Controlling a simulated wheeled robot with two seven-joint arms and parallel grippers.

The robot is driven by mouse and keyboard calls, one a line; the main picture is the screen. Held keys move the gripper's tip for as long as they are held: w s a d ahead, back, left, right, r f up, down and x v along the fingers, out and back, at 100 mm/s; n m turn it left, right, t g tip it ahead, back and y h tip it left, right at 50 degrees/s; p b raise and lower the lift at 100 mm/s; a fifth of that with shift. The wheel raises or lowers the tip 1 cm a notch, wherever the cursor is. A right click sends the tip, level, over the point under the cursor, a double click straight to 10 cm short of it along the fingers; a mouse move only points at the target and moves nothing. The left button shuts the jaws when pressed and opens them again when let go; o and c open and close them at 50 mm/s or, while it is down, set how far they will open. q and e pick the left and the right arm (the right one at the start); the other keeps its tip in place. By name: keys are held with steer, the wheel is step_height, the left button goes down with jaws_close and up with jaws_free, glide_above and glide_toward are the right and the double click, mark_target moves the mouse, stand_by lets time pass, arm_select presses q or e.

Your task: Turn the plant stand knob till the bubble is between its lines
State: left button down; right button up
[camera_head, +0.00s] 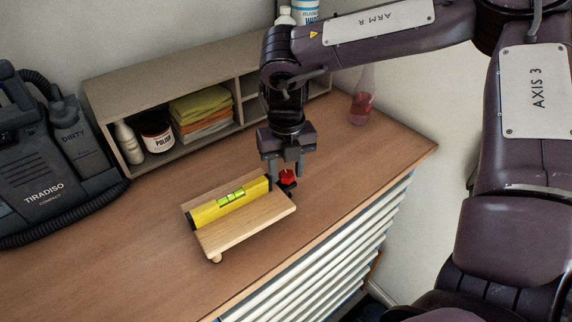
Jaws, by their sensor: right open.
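The plant stand (247,232) is a small wooden board on short feet, standing on the brown chest top. A yellow spirit level (207,213) lies along it, with a green vial (232,197) near its middle. The bubble is too small to place against its lines. The red knob (287,177) is at the stand's right end. My right gripper (285,174) points down at the knob with its fingers open, close around or just above it; I cannot tell if they touch it. My left gripper is not in view.
A grey shelf (160,84) behind holds a white bottle (128,141), a polish jar (157,132) and folded cloths (202,108). A dark cleaning machine (45,165) stands at left. A pink-filled bottle (361,97) stands at the back right. The front chest top is clear.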

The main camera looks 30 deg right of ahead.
steer(key=shift+s, duration=0.1)
steer(key=c, duration=0.7)
steer(key=shift+f+m+b, duration=0.1)
steer(key=shift+m+b, duration=0.3)
steer(key=shift+b, duration=0.4)
steer(key=m+b, duration=0.4)
steer(key=b, duration=0.1)
steer(key=shift+f+m+b, duration=0.1)
steer(key=shift+m+b, duration=0.25)
steer(key=shift+m, duration=0.05)
steer(key=m+b, duration=0.3)
steer(key=m, duration=0.1)
steer(key=shift+m+b, duration=0.3)
arm_select(q)
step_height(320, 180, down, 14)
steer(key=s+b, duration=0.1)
steer(key=b, duration=0.1)
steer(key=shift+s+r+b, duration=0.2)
steer(key=shift+b, duration=0.1)
arm_select(e)
steer(key=shift+m, duration=2.2)
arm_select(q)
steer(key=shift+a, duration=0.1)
arm_select(e)
steer(key=shift+r, duration=0.2)
